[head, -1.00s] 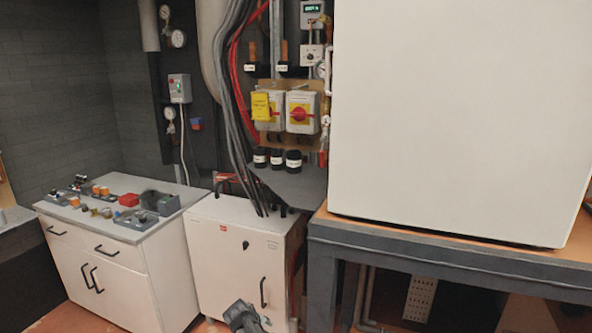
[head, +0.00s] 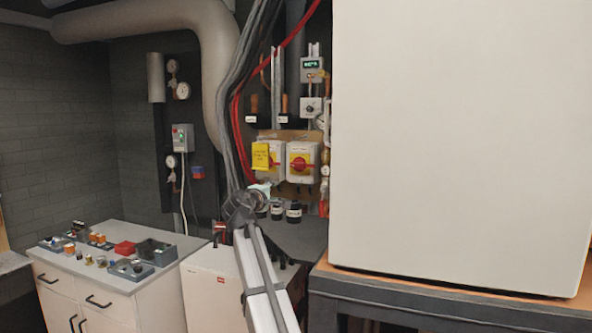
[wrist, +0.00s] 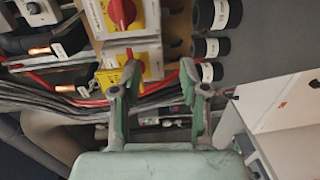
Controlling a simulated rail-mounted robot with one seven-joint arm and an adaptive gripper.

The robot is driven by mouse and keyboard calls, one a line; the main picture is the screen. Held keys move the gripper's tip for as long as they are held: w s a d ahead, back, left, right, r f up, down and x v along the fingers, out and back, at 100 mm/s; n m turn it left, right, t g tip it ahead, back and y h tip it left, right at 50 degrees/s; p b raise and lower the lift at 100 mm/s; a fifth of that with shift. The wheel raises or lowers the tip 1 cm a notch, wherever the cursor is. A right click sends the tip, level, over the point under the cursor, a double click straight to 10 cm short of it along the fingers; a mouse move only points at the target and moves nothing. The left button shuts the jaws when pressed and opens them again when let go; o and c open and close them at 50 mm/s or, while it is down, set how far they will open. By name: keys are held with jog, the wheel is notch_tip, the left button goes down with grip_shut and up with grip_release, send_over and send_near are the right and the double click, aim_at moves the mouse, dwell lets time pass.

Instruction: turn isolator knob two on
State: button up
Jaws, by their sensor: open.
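Two grey isolator boxes sit side by side on a tan wall board. The right one has a red knob on a yellow plate (head: 300,165), which shows at the top edge of the wrist view (wrist: 121,13). The left one (head: 276,163) is partly covered by a yellow tag (head: 260,156); in the wrist view its red and yellow knob (wrist: 130,72) is just behind my left finger. Which box is number two is not readable. My gripper (wrist: 158,76) is open and empty, green fingers apart. In the head view my gripper (head: 263,190) is below the left box.
Black labelled cylinders (head: 293,212) stand below the boxes, close to my right finger in the wrist view (wrist: 208,72). Grey and red cables (head: 238,110) hang at left. A large white cabinet (head: 460,140) blocks the right side. A bench with small parts (head: 105,280) stands left.

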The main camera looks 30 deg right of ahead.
jog(key=h, duration=0.1)
send_near(297, 166)
jog(key=p+x, duration=0.5)
jog(key=x, duration=0.3)
jog(key=shift+w+d+r, duration=0.15)
jog(key=shift+w+r, duration=0.05)
jog(key=shift+w, duration=0.05)
jog(key=shift+w+d+f, duration=0.1)
jog(key=shift+w+d, duration=0.2)
jog(key=shift+d, duration=0.15)
grip_shut()
